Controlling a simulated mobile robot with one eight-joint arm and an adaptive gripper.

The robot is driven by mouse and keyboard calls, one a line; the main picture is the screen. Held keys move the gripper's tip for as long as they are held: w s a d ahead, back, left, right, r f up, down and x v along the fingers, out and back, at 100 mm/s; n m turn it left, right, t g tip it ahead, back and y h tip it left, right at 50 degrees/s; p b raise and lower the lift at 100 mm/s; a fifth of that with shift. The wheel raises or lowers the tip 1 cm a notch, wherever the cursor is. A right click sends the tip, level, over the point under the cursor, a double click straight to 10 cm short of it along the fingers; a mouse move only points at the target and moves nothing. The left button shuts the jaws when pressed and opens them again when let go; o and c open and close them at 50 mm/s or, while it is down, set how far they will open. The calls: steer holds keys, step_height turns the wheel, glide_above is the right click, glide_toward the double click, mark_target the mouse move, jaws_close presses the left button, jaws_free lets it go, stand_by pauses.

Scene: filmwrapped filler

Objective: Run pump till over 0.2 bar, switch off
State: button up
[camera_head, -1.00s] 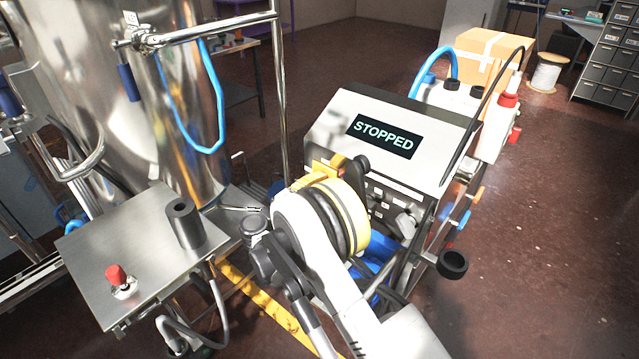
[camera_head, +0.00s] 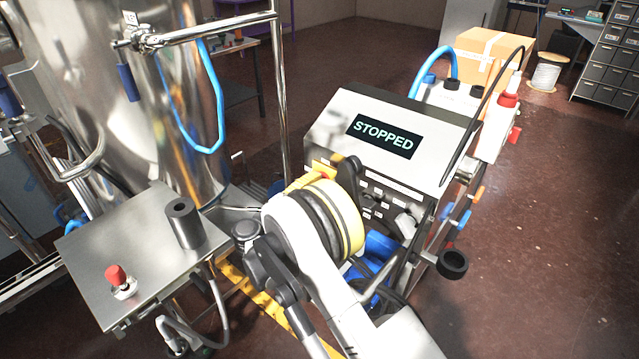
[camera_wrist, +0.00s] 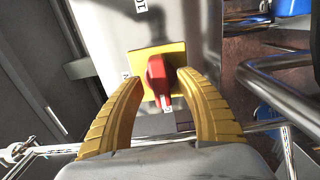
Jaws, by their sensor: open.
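The pump's control box (camera_head: 350,105) has a sloped face with a dark display (camera_head: 383,137) that reads STOPPED. In the wrist view a red rotary switch (camera_wrist: 159,78) sits on a yellow plate (camera_wrist: 137,63). My gripper (camera_wrist: 162,80) is open, its two yellow curved fingers on either side of the red knob. I cannot tell whether a finger touches it. In the head view my arm hides most of the switch and the box's left side; part of the yellow gripper (camera_head: 310,179) shows there. I see no pressure reading in bar.
A steel tank (camera_head: 150,80) with a blue hose (camera_head: 215,110) stands at the left. A steel table (camera_head: 130,255) with a red push button (camera_head: 115,274) and a black cylinder (camera_head: 184,222) is at the front left. A cardboard box (camera_head: 485,55) is behind the pump. Floor at the right is clear.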

steer(key=v, duration=0.9)
steer(key=shift+s+a, duration=0.25)
steer(key=shift+s, duration=0.05)
